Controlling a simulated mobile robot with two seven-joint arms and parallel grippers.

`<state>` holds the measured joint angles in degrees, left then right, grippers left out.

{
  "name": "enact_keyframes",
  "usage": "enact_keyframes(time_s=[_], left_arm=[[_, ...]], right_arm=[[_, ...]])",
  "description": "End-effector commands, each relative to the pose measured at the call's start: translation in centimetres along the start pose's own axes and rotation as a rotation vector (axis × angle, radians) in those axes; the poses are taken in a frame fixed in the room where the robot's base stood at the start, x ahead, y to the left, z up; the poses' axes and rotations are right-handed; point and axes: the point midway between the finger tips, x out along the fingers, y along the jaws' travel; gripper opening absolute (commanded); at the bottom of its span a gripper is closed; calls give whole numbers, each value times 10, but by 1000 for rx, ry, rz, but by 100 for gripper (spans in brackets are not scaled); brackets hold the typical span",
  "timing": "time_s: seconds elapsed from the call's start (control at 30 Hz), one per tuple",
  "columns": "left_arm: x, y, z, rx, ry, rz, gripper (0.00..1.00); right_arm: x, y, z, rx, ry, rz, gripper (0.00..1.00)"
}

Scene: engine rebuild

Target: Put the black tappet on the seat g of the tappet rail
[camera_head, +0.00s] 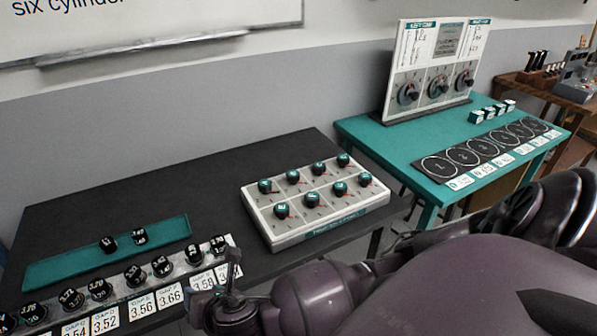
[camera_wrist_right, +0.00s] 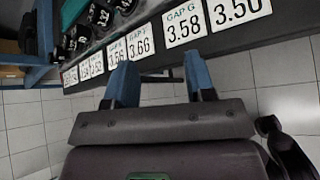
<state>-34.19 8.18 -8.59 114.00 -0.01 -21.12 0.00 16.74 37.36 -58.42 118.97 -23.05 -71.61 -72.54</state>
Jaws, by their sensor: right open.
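The tappet rail (camera_head: 118,293) lies along the front left of the black table, with black cylindrical pieces along it and white gap cards in front. The card marked GAP G 3.58 (camera_wrist_right: 184,25) shows in the right wrist view; a black piece (camera_head: 193,254) stands behind that card in the head view. Two black tappets with marked tops, one on the left (camera_head: 107,244) and one on the right (camera_head: 139,237), stand in the teal tray. My right gripper (camera_wrist_right: 160,82) is open and empty, in front of the cards. My left gripper is not in view.
The teal tray (camera_head: 60,270) lies behind the rail. A pale box (camera_head: 315,222) with several black knob-like pieces stands to the right on the black table (camera_head: 225,188). A teal table (camera_head: 400,150) with numbered rings and a dial panel stands beyond. My right arm fills the lower right.

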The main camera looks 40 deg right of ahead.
Motion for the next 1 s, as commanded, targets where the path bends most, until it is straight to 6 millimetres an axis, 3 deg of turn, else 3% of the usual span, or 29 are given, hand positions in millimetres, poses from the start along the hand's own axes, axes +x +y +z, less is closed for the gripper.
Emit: enact_keyframes(time_s=[0.1,0.37,0.47,0.7,0.83,1.0], left_arm=[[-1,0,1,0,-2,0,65],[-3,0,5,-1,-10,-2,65],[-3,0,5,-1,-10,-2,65],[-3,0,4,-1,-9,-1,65],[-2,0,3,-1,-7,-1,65],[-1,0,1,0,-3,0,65]], right_arm=[[-2,-5,-24,351,103,9,50],[-5,-37,-49,1130,217,-16,50],[-9,-62,-53,1434,217,-34,50],[-31,-146,-60,2107,107,-47,50],[-48,-186,-62,2343,24,-25,50],[-60,-211,-62,2480,-35,0,50]])
